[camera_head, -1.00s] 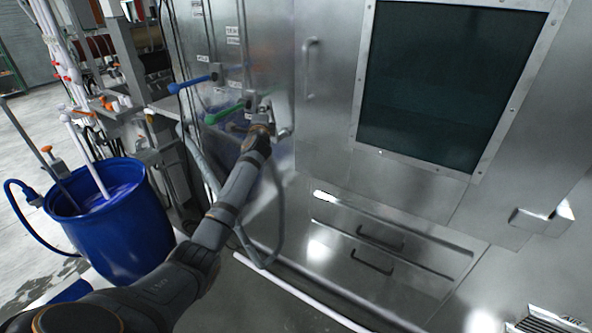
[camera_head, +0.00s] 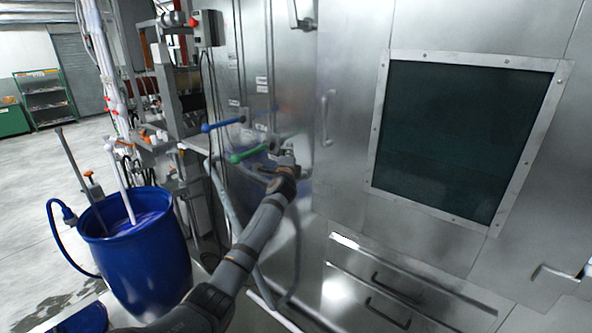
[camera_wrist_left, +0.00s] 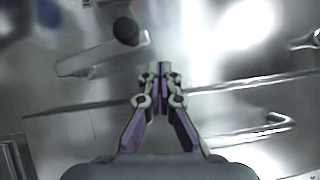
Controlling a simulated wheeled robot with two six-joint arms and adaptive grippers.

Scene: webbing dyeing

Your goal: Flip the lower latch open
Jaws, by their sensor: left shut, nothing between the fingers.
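My left gripper (camera_head: 280,165) is at the metal front, just left of the tall door's edge, near the green-handled valve. In the left wrist view the gripper (camera_wrist_left: 160,70) is shut, its fingertips together with nothing between them. A flat metal lever (camera_wrist_left: 105,57) with a dark round knob (camera_wrist_left: 126,30) lies ahead and left of the fingertips, apart from them in the picture. It looks like the lower latch, but I cannot be sure. In the head view the gripper mostly hides this spot. An upper latch (camera_head: 301,14) shows higher on the same edge. My right gripper is out of view.
A blue-handled valve (camera_head: 222,125) and a green-handled valve (camera_head: 248,154) stick out left of the gripper. A grey hose (camera_head: 226,200) hangs below them. A blue barrel (camera_head: 148,262) stands at lower left. A vertical door handle (camera_head: 327,118) is to the right.

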